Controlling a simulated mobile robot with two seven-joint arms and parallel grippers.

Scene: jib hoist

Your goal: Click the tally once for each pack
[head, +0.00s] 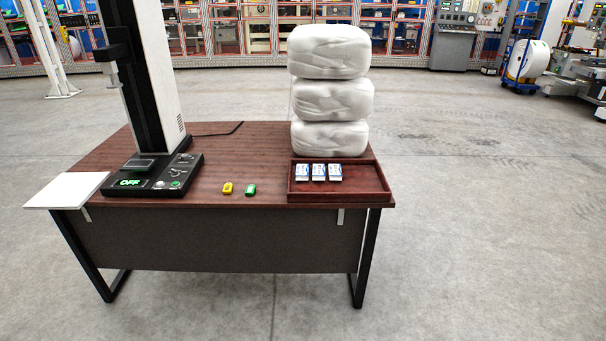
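Three small white packs with blue marks stand in a row in a wooden tray: a left pack (302,172), a middle pack (318,172) and a right pack (335,172). The tray (365,180) is at the right end of the table. A small yellow device (227,188) and a small green device (250,190) lie near the table's front edge, left of the tray. Which of these is the tally cannot be told at this size. Neither of my grippers is in view.
Three white wrapped bundles (332,100) are stacked behind the tray. A tall black and white machine (158,110) with a green OFF display stands on the table's left. A white board (66,190) juts out left. The table (235,150) is bare in the middle.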

